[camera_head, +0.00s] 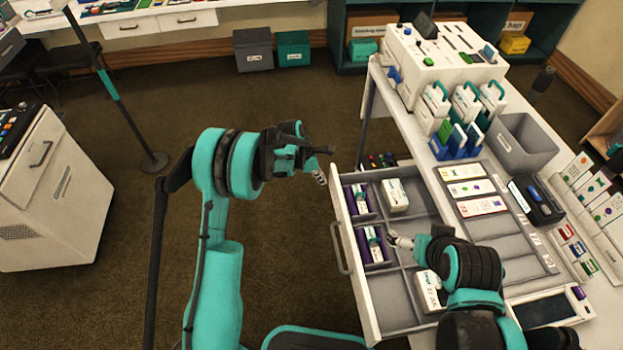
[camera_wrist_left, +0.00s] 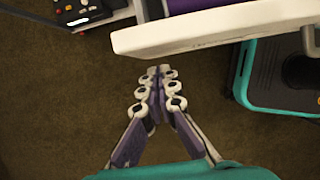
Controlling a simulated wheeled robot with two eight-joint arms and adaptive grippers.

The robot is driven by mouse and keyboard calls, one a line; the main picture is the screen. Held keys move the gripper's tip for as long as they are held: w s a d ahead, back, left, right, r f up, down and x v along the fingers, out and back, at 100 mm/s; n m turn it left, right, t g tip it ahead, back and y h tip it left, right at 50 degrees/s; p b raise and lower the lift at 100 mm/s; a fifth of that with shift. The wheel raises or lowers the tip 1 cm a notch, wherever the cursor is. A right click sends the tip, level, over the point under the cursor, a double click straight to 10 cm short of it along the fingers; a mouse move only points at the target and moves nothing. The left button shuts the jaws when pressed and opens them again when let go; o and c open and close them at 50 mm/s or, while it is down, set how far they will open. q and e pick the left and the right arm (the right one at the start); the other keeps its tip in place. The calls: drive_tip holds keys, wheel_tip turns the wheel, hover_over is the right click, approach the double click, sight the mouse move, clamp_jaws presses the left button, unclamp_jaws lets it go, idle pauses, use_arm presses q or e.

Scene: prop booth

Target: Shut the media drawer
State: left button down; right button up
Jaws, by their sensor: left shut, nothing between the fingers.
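The media drawer (camera_head: 343,220) stands pulled out from the white desk, towards the left. Its grey dividers hold several small white and purple packs.
The desk top carries a white card machine (camera_head: 440,60), a grey bin (camera_head: 522,145) and a tray of cards (camera_head: 490,215). A white cabinet (camera_head: 50,190) and a thin stand (camera_head: 155,160) are at left.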

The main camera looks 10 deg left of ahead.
use_arm(q)
drive_tip(key=shift+w+d, duration=0.15)
drive_tip(key=shift+d, duration=0.3)
use_arm(e)
drive_tip(key=shift+f, duration=0.1)
use_arm(q)
drive_tip(key=shift+d, duration=0.1)
